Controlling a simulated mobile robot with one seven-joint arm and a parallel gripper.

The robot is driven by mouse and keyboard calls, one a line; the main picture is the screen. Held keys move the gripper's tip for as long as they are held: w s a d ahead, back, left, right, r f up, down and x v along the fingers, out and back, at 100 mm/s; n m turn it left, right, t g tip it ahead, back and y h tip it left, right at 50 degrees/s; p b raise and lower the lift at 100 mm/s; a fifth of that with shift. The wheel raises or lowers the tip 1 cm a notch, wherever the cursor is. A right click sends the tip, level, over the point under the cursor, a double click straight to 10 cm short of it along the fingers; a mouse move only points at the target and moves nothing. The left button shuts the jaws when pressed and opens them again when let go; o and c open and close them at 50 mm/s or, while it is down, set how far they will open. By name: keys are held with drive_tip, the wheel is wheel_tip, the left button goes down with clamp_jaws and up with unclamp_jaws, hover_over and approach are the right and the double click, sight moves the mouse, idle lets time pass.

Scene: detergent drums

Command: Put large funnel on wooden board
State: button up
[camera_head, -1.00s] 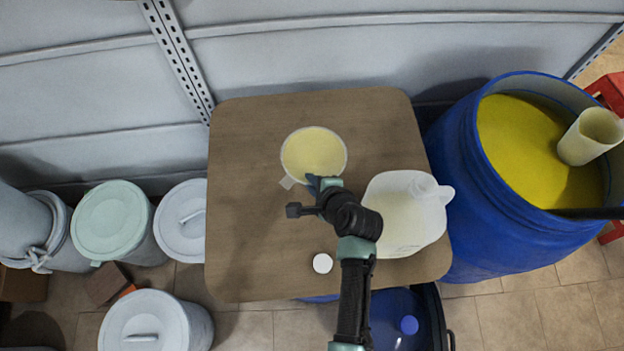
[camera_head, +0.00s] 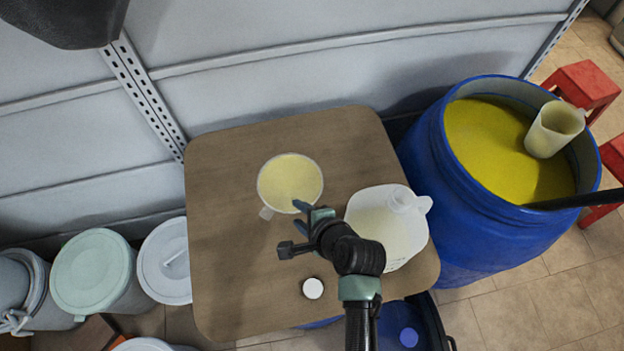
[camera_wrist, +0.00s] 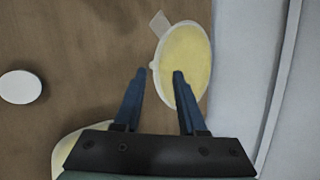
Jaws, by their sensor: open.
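The large funnel (camera_head: 288,180) is a round, pale yellow piece with a whitish rim and a small tab, on the far part of the wooden board (camera_head: 225,255). In the wrist view, the funnel (camera_wrist: 192,50) lies at upper right, its tab pointing up-left. My gripper (camera_head: 302,208) is open and empty at the funnel's near edge. In the wrist view, my gripper's (camera_wrist: 158,72) right fingertip overlaps the funnel's lower left part; the left fingertip is over bare wood. Whether a finger touches the funnel is unclear, and its spout is hidden.
A translucent jug (camera_head: 390,225) stands right of my gripper, and a white cap (camera_head: 313,288) lies near the board's front. A blue drum (camera_head: 470,235) of yellow stuff with a beaker (camera_head: 553,130) stands at right. The board's left side is clear. A grey wall (camera_head: 250,40) stands behind.

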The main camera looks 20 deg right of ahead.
drive_tip(key=a+v, duration=0.1)
drive_tip(key=v, duration=0.6)
drive_tip(key=shift+d, duration=0.45)
drive_tip(key=w+a+r+n+t+h, duration=0.1)
drive_tip(key=w+r+n+t, duration=0.3)
drive_tip(key=r, duration=0.7)
drive_tip(key=w+a+r+n+t, duration=0.15)
drive_tip(key=w+r+n, duration=0.35)
drive_tip(key=r, duration=0.7)
drive_tip(key=w+r+n+t+h, duration=0.1)
drive_tip(key=w+r+n+t, duration=0.4)
drive_tip(key=r, duration=0.6)
drive_tip(key=s+a+r+n+t, duration=0.2)
drive_tip(key=s+a+r, duration=0.1)
drive_tip(key=r, duration=0.7)
drive_tip(key=s+a+r+n+t, duration=0.2)
drive_tip(key=s+r+t, duration=0.1)
drive_tip(key=r, duration=0.7)
drive_tip(key=s+a+r+n+t, duration=0.2)
drive_tip(key=s+a+r+t, duration=0.1)
drive_tip(key=r, duration=0.6)
drive_tip(key=shift+s+a+r+n, duration=0.35)
drive_tip(key=shift+s+r+n, duration=0.05)
drive_tip(key=shift+s, duration=0.15)
